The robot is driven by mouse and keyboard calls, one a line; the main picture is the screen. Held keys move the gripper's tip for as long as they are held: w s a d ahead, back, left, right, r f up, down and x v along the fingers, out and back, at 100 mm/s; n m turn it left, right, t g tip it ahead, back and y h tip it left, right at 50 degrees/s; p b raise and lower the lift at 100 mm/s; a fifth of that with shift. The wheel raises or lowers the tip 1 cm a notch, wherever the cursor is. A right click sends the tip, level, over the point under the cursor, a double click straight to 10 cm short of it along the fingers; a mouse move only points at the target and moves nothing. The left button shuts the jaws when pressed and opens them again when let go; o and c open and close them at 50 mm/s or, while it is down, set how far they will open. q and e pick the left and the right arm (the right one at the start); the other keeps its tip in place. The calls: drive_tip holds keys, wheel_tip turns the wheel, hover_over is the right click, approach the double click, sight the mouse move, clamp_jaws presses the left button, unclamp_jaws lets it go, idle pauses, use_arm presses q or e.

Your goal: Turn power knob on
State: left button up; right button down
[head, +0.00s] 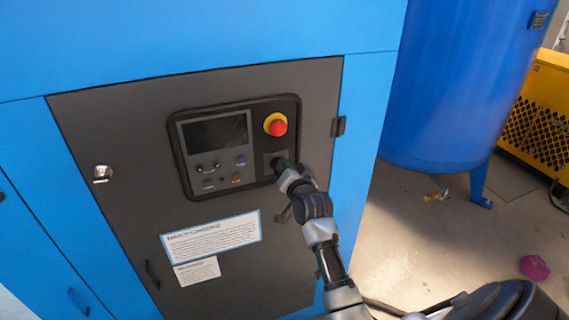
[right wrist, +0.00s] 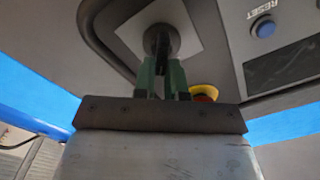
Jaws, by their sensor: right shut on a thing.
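The power knob (right wrist: 161,40) is a dark round knob on a light square plate at the lower right of the control panel. In the head view my right gripper (head: 283,165) reaches it from below right and mostly hides it. In the right wrist view the two green fingers of my right gripper (right wrist: 161,72) are shut on the knob, one on each side. The knob's markings cannot be read. My left gripper is not in view.
A red emergency stop button (head: 277,127) on a yellow base sits just above the knob. A dark screen (head: 215,131) and small buttons are to its left. A blue tank (head: 445,80) and a yellow machine (head: 540,125) stand at right.

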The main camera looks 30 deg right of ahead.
drive_tip(key=shift+d+f+m+p, duration=0.15)
drive_tip(key=shift+m+p, duration=0.3)
drive_tip(key=shift+m, duration=1.25)
drive_tip(key=shift+d+f+m+p, duration=0.1)
drive_tip(key=shift+f+m+p, duration=0.25)
drive_tip(key=shift+m, duration=1.35)
drive_tip(key=shift+d+f+m+p, duration=0.15)
drive_tip(key=shift+m+p, duration=0.35)
drive_tip(key=shift+m, duration=1.2)
drive_tip(key=shift+a, duration=0.1)
drive_tip(key=c, duration=1.2)
unclamp_jaws()
drive_tip(key=shift+f, duration=0.1)
